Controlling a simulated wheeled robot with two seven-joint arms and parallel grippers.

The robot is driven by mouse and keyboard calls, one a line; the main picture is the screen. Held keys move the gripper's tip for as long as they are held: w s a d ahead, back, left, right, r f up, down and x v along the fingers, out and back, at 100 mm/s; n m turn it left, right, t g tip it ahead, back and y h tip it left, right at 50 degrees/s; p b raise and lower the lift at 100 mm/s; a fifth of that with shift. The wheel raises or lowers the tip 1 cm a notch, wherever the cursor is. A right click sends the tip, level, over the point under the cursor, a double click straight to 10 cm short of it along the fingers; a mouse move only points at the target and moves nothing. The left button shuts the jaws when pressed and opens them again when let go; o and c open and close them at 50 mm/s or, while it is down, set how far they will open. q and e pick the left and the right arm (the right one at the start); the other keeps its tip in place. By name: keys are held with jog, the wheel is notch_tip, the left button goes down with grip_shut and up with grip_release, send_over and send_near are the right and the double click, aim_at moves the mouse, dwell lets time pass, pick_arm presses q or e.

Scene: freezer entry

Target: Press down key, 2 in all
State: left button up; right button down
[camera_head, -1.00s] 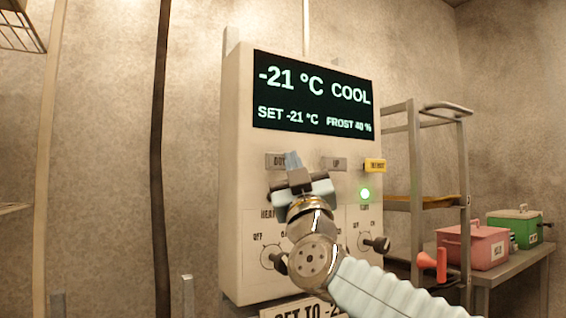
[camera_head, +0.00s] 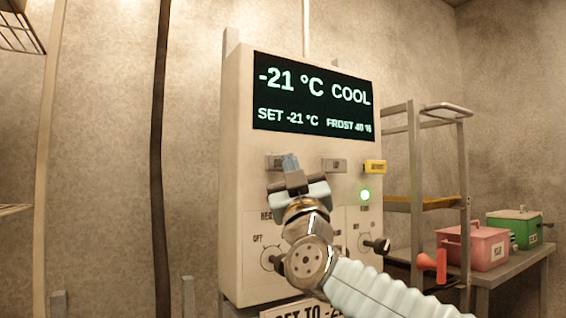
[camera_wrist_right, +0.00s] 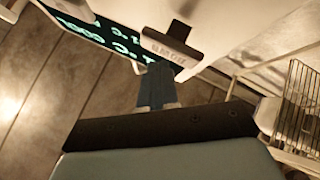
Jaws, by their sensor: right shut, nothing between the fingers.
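The grey down key (camera_head: 273,162) is at the left of the key row under the display on the pale control box (camera_head: 238,200). My right gripper (camera_head: 290,163) is shut and empty, with its fingertips at the right part of this key, hiding some of it. I cannot tell whether they touch it. In the right wrist view the closed fingers (camera_wrist_right: 156,88) point at the panel. The display (camera_head: 313,97) reads -21 °C COOL, SET -21 °C and FROST 40 %. My left gripper is not in view.
The grey up key (camera_head: 334,165) and a yellow key (camera_head: 375,166) sit to the right. A green lamp (camera_head: 365,195) glows below them. Knobs (camera_head: 377,245) stick out lower down. A metal rack (camera_head: 414,180) and a table with a pink box (camera_head: 472,246) and green box (camera_head: 513,227) stand at right.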

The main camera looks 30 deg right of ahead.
jog(key=shift+w, duration=0.5)
dwell(0.8)
jog(key=shift+s, duration=0.9)
jog(key=s, duration=0.1)
jog(key=s+b, duration=0.1)
jog(key=s, duration=0.3)
jog(key=shift+d+b, duration=0.25)
jog(key=shift+b, duration=0.15)
dwell(0.6)
